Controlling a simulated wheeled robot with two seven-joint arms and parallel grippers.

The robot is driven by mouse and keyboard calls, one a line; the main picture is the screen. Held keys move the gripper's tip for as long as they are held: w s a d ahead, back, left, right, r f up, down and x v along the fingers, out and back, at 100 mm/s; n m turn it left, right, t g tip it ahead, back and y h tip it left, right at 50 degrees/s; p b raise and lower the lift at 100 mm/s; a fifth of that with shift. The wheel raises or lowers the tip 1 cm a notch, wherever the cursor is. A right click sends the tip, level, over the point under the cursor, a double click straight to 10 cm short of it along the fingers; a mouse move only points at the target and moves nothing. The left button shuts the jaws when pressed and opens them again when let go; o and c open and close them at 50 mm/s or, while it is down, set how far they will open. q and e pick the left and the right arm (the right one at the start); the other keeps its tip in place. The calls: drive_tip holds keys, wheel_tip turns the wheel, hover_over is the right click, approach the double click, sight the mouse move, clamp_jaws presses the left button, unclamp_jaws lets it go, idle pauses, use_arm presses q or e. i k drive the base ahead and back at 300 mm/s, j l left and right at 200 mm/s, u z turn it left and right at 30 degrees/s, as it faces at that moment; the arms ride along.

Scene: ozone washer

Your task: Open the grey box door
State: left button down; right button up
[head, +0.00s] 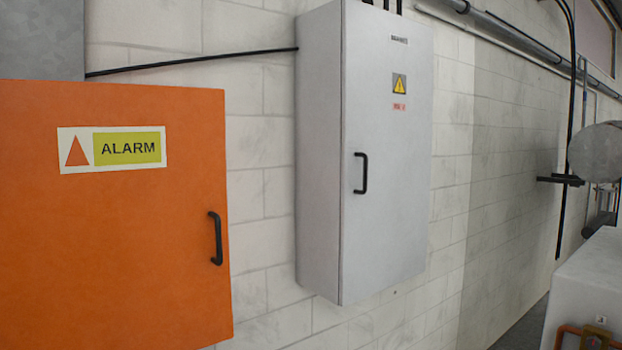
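The grey box (318,170) is mounted on the white block wall in the middle of the head view. Its door (392,230) faces me and to the right and looks closed. A black handle (361,173) is on the left side of the door. A yellow warning triangle label (399,84) and a small red label sit on its upper part. Neither of my grippers is in view.
An orange box (110,250) with an ALARM label and black handle (216,238) is at the left. A black cable (190,62) runs along the wall to the grey box. Pipes, a grey cylinder (595,152) and a pale cabinet (590,275) are at the right.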

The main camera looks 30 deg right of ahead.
sight(387, 56)
drive_tip(key=z, duration=1.6)
drive_tip(key=i, duration=0.1)
drive_tip(key=l+u, duration=0.05)
